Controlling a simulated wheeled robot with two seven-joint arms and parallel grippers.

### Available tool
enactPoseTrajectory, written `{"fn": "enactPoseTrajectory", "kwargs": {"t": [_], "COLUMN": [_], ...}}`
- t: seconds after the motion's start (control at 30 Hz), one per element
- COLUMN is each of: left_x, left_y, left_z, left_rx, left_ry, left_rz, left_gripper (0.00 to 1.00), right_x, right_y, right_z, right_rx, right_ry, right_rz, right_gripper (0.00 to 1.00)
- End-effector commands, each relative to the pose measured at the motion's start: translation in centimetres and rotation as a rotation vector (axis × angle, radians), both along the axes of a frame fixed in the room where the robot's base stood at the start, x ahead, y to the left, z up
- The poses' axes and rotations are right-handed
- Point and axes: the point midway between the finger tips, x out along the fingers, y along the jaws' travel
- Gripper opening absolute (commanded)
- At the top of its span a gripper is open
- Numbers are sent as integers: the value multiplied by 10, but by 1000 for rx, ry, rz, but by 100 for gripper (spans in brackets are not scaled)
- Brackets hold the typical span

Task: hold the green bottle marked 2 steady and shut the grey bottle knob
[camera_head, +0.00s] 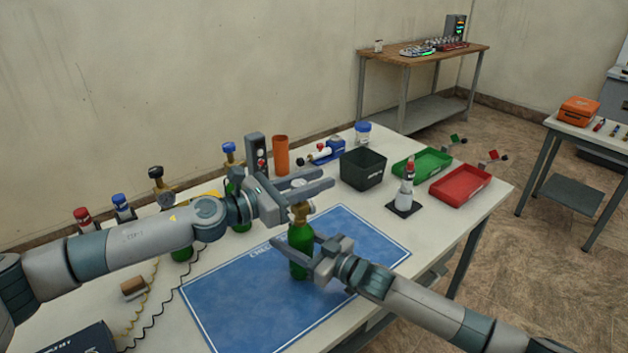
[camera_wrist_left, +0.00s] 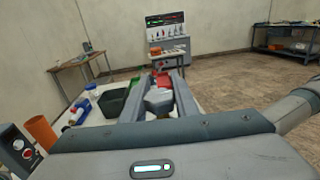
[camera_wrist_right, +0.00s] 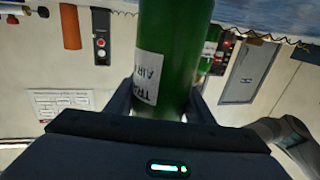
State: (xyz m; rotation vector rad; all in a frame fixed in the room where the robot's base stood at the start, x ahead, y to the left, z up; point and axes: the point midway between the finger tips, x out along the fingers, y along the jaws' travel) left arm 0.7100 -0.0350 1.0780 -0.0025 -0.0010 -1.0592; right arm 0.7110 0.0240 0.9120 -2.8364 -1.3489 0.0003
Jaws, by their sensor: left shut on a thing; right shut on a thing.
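The green bottle (camera_head: 300,238) stands upright on the blue mat, with a brass neck and a grey knob (camera_head: 299,184) on top. Any number on it cannot be read. My right gripper (camera_head: 298,256) is shut on the bottle's body from the front right. In the right wrist view the green bottle (camera_wrist_right: 178,40) fills the space between the fingers, with part of a white label showing. My left gripper (camera_head: 322,180) is shut on the grey knob, which also shows between its fingers in the left wrist view (camera_wrist_left: 158,98). The fingers partly hide the knob.
The blue mat (camera_head: 232,300) lies on the white table. Other bottles with red, blue and black knobs stand behind my left arm. A black bin (camera_head: 362,169), a green tray (camera_head: 422,163), a red tray (camera_head: 460,186) and a white bottle (camera_head: 406,185) stand to the right.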

Motion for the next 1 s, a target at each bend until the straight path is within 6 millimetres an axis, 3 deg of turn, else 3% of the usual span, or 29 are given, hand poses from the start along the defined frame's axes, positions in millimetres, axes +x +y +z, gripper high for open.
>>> {"fn": "enactPoseTrajectory", "kwargs": {"t": [1.0], "left_x": [-23], "left_y": [-5], "left_z": [1], "left_rx": [1], "left_ry": [0], "left_rz": [-663], "left_gripper": [4], "right_x": [-2], "right_y": [2], "right_z": [0], "right_rx": [-1], "right_ry": [-2], "right_rz": [3], "right_gripper": [3]}}
